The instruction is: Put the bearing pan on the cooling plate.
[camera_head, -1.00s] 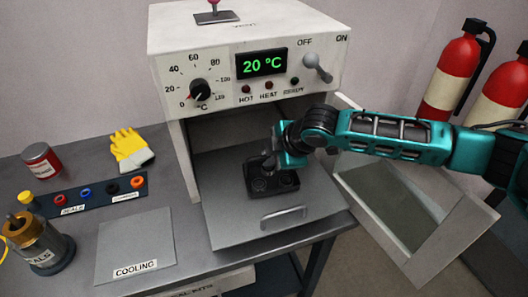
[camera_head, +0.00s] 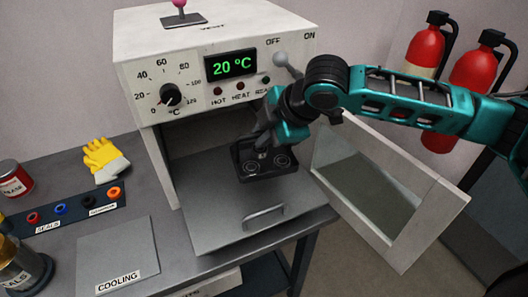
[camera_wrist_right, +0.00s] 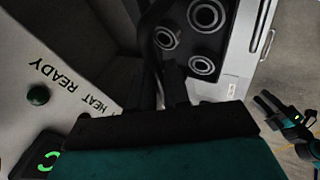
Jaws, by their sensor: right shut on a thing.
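The bearing pan (camera_head: 268,177) is a black tray with ring-shaped bearings in it. My right gripper (camera_head: 265,137) is shut on its upright handle and appears to hold it just above the grey pull-out shelf at the heater's opening. In the right wrist view the pan (camera_wrist_right: 185,42) shows several round bearings, with my right gripper (camera_wrist_right: 168,85) at its handle. The cooling plate (camera_head: 115,248) is a flat grey square marked COOLING on the bench at the left, bare. My left gripper (camera_wrist_right: 277,106) shows small at the right wrist view's edge, away from the pan; its opening is unclear.
The white heater (camera_head: 135,85) reads 20 °C. Its shelf (camera_head: 215,225) has a front handle, and its door (camera_head: 425,225) hangs open at right. A seal rack (camera_head: 70,215), yellow glove (camera_head: 103,158), red can (camera_head: 14,180) and seals jar (camera_head: 25,265) stand left, near the cooling plate.

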